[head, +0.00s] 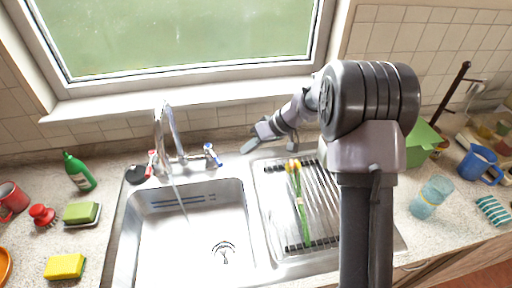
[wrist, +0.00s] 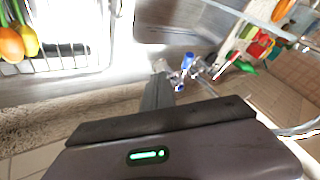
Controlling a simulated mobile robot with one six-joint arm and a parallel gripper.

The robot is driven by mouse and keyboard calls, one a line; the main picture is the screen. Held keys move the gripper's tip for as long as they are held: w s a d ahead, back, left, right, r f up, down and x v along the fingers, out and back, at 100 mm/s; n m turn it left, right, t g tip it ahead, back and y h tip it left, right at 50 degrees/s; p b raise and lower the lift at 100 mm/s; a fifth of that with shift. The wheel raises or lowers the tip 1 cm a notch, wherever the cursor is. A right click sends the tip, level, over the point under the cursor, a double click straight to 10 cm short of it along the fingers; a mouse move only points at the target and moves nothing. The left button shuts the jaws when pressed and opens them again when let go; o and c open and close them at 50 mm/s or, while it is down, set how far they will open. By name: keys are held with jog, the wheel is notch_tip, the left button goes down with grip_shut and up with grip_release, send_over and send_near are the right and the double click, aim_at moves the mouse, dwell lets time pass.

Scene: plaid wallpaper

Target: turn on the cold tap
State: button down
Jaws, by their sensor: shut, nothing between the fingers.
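The tap is a chrome mixer (head: 165,130) behind the sink, with a tall spout. Its blue-marked cold handle (head: 213,155) is on the right and its red-marked hot handle (head: 151,161) on the left. The blue handle also shows in the wrist view (wrist: 188,61), just beyond my fingertips. My gripper (head: 249,147) is shut and empty, to the right of the blue handle, apart from it in the head view. In the wrist view my fingers (wrist: 160,69) point toward the handle; whether they touch it is unclear. A thin pale streak below the spout looks like water.
The sink basin (head: 150,240) lies in front of the tap. The drainer (head: 268,200) on the right holds tulips (head: 298,190). A green bottle (head: 78,171), sponges and a red mug (head: 12,200) stand left. A blue jug (head: 480,165) and a glass (head: 431,197) stand right.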

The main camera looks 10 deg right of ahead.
aim_at(214, 156)
jog(key=a+f+b, duration=0.1)
jog(key=a+f, duration=0.2)
jog(key=a, duration=0.3)
jog(key=shift+a, duration=0.1)
jog(key=shift+s, duration=0.1)
jog(key=shift+s+a+b, duration=0.3)
jog(key=shift+a+b, duration=0.45)
jog(key=shift+b, duration=0.45)
